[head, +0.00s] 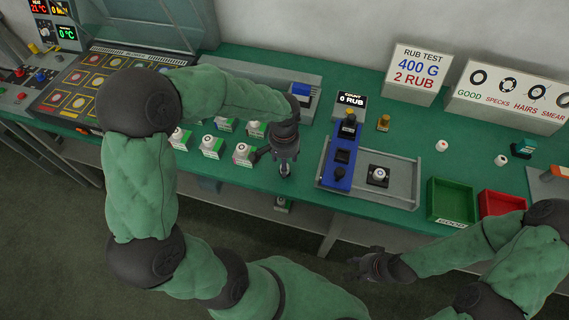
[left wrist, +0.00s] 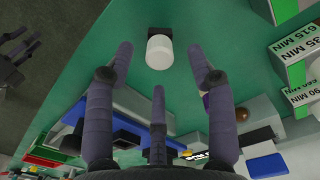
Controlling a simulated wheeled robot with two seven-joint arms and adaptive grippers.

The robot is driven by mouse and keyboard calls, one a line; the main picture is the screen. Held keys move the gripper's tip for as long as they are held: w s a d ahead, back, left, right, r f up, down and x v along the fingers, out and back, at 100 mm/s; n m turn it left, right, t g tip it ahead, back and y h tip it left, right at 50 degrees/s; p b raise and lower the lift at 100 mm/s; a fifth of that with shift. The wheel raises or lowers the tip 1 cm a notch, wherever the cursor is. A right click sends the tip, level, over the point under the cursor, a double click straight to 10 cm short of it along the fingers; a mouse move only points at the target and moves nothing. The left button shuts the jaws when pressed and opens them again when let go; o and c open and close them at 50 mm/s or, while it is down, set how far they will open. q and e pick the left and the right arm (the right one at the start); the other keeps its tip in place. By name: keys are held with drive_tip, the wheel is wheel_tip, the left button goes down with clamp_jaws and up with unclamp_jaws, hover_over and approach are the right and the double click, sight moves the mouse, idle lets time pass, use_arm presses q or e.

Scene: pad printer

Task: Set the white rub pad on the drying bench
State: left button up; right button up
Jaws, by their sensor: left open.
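A white cylindrical pad with a black end piece (left wrist: 160,52) shows in the left wrist view, over the green bench top near its front edge. I take it to be the rub pad; in the head view my gripper hides it. My left gripper (head: 284,170) is open and points down at the bench front. In the left wrist view its fingertips (left wrist: 160,60) lie either side of the pad, with a gap on both sides. My right gripper (head: 366,264) is empty, its fingers apart, in front of the bench. I cannot tell which part is the drying bench.
Several labelled green-and-white blocks with white caps (head: 211,146) stand left of my left gripper. The blue rub tester (head: 340,158) stands to its right. Green (head: 452,200) and red (head: 497,203) trays are farther right. Signs (head: 415,74) stand at the back.

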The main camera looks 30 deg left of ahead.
use_arm(q)
wheel_tip(320, 180, up, 8)
drive_tip(key=p, duration=0.2)
drive_tip(key=shift+r, duration=0.25)
idle(0.6)
